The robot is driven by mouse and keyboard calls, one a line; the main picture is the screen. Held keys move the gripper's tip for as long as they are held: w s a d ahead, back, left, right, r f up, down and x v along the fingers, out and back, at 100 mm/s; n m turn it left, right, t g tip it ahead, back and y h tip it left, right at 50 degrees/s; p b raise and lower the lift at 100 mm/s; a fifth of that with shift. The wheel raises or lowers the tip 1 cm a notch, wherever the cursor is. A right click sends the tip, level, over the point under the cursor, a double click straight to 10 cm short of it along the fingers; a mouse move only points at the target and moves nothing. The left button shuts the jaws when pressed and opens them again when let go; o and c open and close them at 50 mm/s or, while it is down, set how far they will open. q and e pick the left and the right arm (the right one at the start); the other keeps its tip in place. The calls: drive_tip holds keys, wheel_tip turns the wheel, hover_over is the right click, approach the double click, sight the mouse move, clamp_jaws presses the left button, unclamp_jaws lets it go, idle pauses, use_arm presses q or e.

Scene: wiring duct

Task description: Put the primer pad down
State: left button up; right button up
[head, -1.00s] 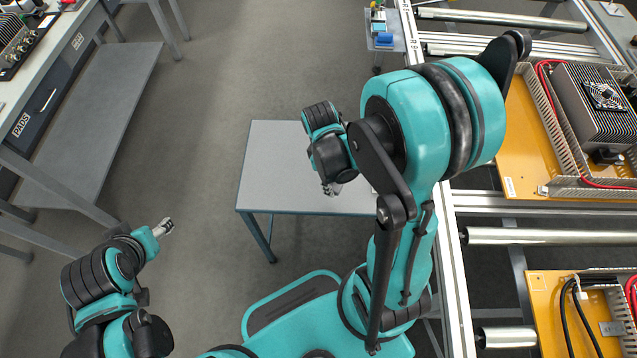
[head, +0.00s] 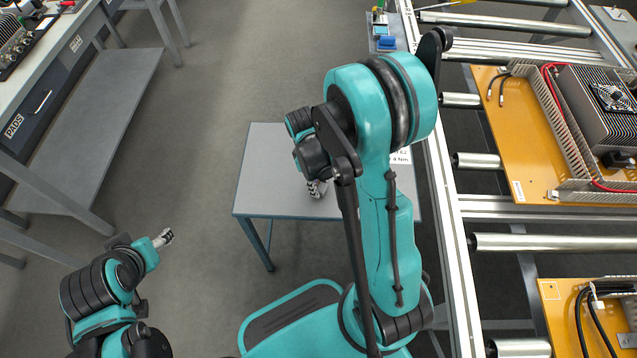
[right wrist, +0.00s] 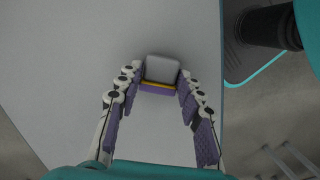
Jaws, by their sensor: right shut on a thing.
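The primer pad (right wrist: 161,70) is a small grey block with a yellow band and a purple edge, seen between the fingertips in the right wrist view. My right gripper (right wrist: 159,77) is shut on it, with the grey table top (right wrist: 75,90) behind it. In the head view, my right gripper (head: 317,189) is low over the small grey table (head: 270,185); the pad is not clear there. I cannot tell whether the pad touches the table. My left gripper (head: 163,238) is over the floor at lower left, away from the table; its jaws are too small to read.
A bench marked PADS (head: 30,110) stands at the left. At the right is a roller conveyor (head: 455,215) carrying orange boards (head: 515,150) with ducts and cables. A small shelf with blue items (head: 386,42) is at the top. Much of the table's left side is clear.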

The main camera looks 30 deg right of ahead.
drive_tip(key=shift+f, duration=0.15)
drive_tip(key=o, duration=1)
drive_tip(key=shift+r, duration=0.25)
wheel_tip(320, 180, up, 11)
drive_tip(key=w+a+p, duration=0.1)
drive_tip(key=p, duration=0.4)
drive_tip(key=shift+s+a+r+m+t+y, duration=0.15)
drive_tip(key=shift+s+a+r+m+t, duration=1.1)
drive_tip(key=shift+r, duration=1.1)
drive_tip(key=shift+s+a+r+m+t+y, duration=0.2)
drive_tip(key=shift+s+a+r+m+t, duration=0.65)
drive_tip(key=shift+r+t, duration=1.15)
drive_tip(key=shift+s+a+r+m+t+y, duration=0.15)
drive_tip(key=shift+s+a+r+m+t, duration=0.9)
drive_tip(key=shift+r, duration=1.65)
